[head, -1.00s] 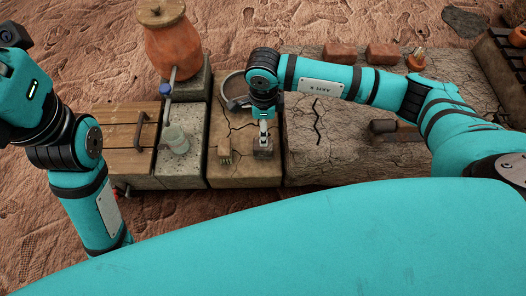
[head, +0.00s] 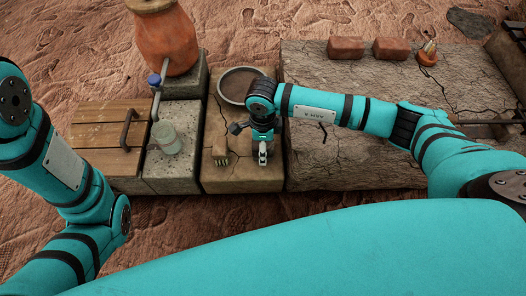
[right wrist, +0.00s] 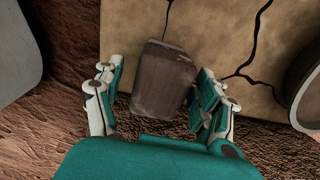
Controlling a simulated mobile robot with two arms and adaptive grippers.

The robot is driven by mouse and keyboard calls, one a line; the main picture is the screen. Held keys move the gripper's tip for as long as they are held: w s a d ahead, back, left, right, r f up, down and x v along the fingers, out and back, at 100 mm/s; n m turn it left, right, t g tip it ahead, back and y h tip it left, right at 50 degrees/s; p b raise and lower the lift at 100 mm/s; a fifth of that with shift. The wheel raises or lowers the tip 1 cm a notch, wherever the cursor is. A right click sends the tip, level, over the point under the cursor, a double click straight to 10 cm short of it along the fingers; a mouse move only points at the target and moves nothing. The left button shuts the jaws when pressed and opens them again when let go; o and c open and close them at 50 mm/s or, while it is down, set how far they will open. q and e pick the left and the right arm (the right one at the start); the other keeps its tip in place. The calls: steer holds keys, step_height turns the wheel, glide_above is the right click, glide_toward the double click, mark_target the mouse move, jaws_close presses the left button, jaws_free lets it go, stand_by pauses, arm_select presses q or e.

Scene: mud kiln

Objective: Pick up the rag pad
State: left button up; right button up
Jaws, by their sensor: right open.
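The rag pad (right wrist: 164,78) looks like a dark brown-grey block in the right wrist view. It lies on the cracked tan slab near its edge. My right gripper (right wrist: 158,102) is open, with one finger on each side of the pad's near part. I cannot tell whether the fingers touch it. In the head view my right gripper (head: 263,158) points down over the front of the slab and hides the pad. My left arm shows at the left of the head view, but its gripper is out of view.
A small brush-like thing (head: 220,152) lies just left of my right gripper. A round dish (head: 238,84) stands behind it on the tan slab (head: 225,180). A glass jar (head: 166,138), a wooden lid with handle (head: 105,137) and a clay pot (head: 163,40) are further left. Bricks (head: 346,48) lie back right.

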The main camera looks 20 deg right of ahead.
steer(key=shift+f, duration=0.55)
steer(key=shift+r, duration=0.1)
steer(key=c, duration=1.3)
